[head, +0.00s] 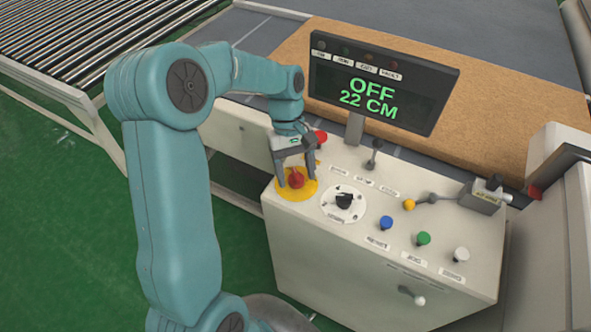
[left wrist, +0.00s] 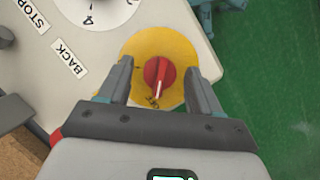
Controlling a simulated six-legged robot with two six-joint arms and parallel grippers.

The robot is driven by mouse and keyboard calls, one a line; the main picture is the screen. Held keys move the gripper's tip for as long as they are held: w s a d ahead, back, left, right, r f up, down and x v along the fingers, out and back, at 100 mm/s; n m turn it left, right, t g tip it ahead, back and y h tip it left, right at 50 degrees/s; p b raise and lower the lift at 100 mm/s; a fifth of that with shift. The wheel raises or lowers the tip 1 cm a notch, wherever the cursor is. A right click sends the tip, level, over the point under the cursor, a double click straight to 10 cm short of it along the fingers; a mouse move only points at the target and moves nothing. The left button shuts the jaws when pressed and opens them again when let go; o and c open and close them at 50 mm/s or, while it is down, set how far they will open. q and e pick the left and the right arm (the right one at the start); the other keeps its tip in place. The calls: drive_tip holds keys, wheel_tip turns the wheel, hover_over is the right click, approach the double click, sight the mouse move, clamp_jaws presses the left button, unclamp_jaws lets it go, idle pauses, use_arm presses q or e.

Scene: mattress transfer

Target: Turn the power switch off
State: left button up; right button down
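The power switch is a red rotary knob (head: 296,179) on a yellow round plate (head: 283,190), at the left end of the white control panel. It also shows in the left wrist view (left wrist: 159,76), with a white mark pointing toward the gripper's palm. My left gripper (head: 296,183) is over the knob, with one finger on each side. In the left wrist view my left gripper (left wrist: 160,75) is open, with gaps between its fingers and the knob. The display (head: 378,86) reads OFF and 22 CM. My right gripper is not in view.
A black selector dial (head: 344,201) sits right of the switch. Blue (head: 386,223), green (head: 424,238) and white (head: 461,254) buttons are farther right. A red button (head: 320,137) and a lever (head: 374,155) stand behind. A mattress (head: 470,120) lies beyond the panel.

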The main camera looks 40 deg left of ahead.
use_arm(q)
drive_tip(key=p+v, duration=0.1)
drive_tip(key=v, duration=1.5)
drive_tip(key=shift+r, duration=0.15)
drive_tip(key=shift+a, duration=0.1)
